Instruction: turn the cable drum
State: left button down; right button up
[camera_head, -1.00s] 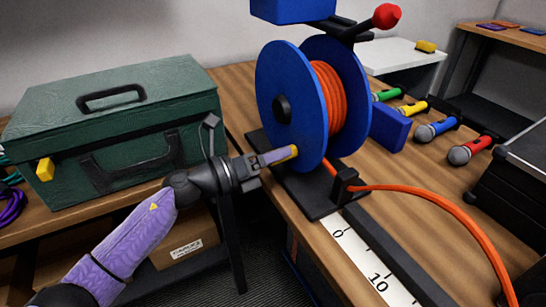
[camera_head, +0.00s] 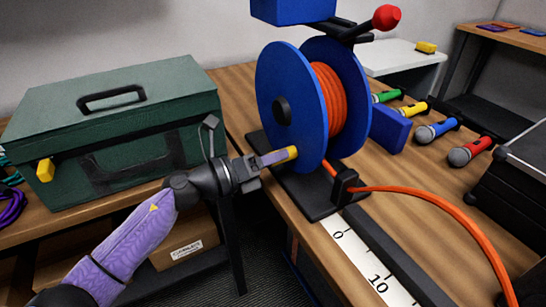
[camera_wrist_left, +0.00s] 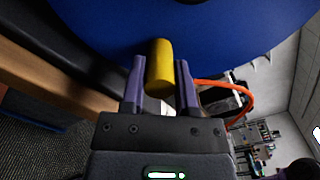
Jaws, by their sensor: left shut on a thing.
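The cable drum has two blue flanges (camera_head: 292,70) with orange cable (camera_head: 330,95) wound between them. A yellow crank handle (camera_head: 290,153) sticks out near the lower edge of the near flange. My left gripper (camera_head: 280,157) is shut on this handle. In the left wrist view, the yellow handle (camera_wrist_left: 160,68) sits between the two purple fingers (camera_wrist_left: 160,85), with the blue flange (camera_wrist_left: 200,25) just beyond. The orange cable runs from the drum through a black guide (camera_head: 343,186) and off to the lower right. My right gripper is not in view.
A green toolbox (camera_head: 110,100) stands at the left. A ruler strip (camera_head: 360,255) lies along the bench front. Several microphones (camera_head: 437,130) lie at the right beside a black case (camera_head: 510,180). A red-knobbed lever (camera_head: 386,17) sits above the drum.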

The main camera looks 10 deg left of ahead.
aim_at(272, 128)
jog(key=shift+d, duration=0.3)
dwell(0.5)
pick_arm(q)
jog(key=shift+f, duration=0.1)
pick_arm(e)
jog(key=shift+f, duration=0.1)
